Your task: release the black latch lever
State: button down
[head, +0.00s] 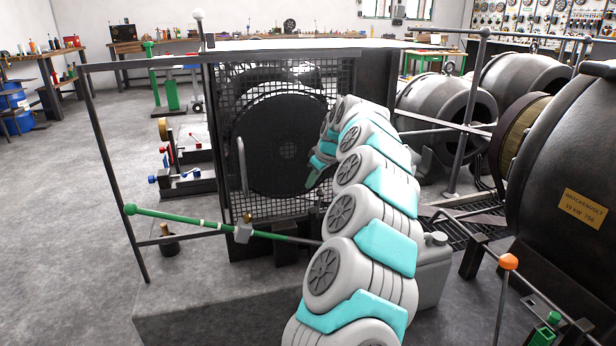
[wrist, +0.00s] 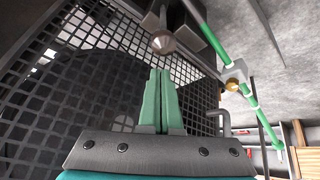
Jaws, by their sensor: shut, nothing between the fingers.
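My gripper (head: 311,182) is in front of the mesh guard (head: 283,205), its green fingers pointing down and left in the head view. In the wrist view the two fingers (wrist: 161,73) are together, with nothing between them. Just beyond their tips in that view is a cone-shaped metal knob (wrist: 163,43) on a short stem, beside dark blocks (wrist: 203,32) at the guard's edge. The knob is apart from the fingers in the picture. I cannot tell whether this is the black latch lever; no clearly black lever shows. My arm hides part of the guard.
A green bar (head: 178,217) with a grey block (head: 243,233) and brass knob crosses low before the guard. A grey pull handle (head: 242,165) stands on the guard's left. Large dynamos (head: 575,150) fill the right. Open floor (head: 70,230) lies left.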

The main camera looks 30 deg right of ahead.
jog(key=shift+s+d+f, duration=0.2)
jog(key=shift+s+d, duration=0.05)
jog(key=shift+s, duration=0.5)
jog(key=shift+s+f, duration=0.1)
jog(key=shift+s+a+t+b, duration=0.15)
jog(key=shift+s+t+b, duration=0.2)
jog(key=shift+b, duration=0.4)
